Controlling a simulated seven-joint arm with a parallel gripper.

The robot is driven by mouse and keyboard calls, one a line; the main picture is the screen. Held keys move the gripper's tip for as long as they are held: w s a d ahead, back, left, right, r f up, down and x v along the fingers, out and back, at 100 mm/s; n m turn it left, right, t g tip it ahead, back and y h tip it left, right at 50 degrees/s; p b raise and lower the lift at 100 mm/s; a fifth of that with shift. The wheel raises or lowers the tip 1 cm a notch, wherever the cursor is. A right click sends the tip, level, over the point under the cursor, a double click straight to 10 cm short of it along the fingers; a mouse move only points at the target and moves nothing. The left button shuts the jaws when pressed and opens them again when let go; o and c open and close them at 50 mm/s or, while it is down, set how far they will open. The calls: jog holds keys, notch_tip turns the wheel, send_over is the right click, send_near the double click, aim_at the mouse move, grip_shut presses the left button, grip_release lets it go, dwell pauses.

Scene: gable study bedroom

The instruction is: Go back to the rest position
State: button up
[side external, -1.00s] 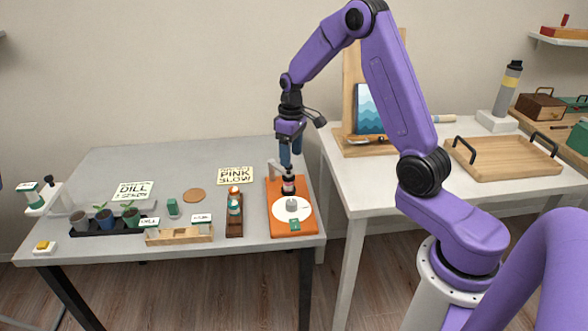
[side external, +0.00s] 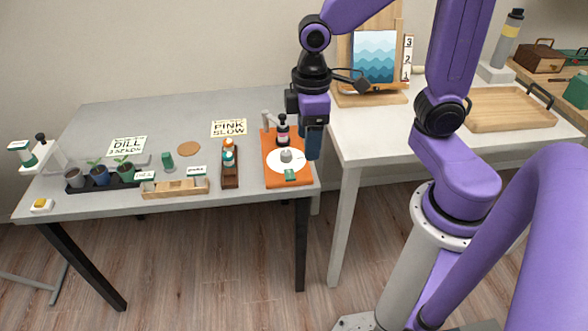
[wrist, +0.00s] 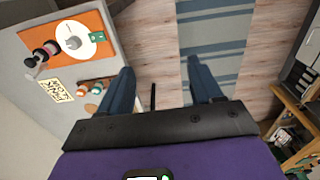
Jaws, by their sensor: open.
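My gripper (side external: 313,145) hangs pointing down at the right edge of the grey table (side external: 185,117), beside the orange board (side external: 272,153). In the wrist view my gripper (wrist: 163,82) has its two blue fingers wide apart with nothing between them. The floor and a striped rug (wrist: 215,40) show beyond the fingers. The orange board bears a white disc with a grey knob (side external: 286,156) and a dark bottle with a pink label (side external: 283,130). The board also shows at the upper left of the wrist view (wrist: 75,22), apart from the fingers.
A white table (side external: 352,152) at the right bears an easel with a wave picture (side external: 374,57) and a wooden tray (side external: 500,108). The grey table holds a bottle rack (side external: 230,178), a wooden block holder (side external: 175,188) and potted plants (side external: 100,173). A gap separates the tables.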

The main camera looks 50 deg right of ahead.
jog(key=s+d+n, duration=0.1)
jog(key=s+n, duration=0.2)
jog(key=s, duration=1)
jog(key=shift+d+r, duration=0.2)
jog(key=shift+r, duration=0.2)
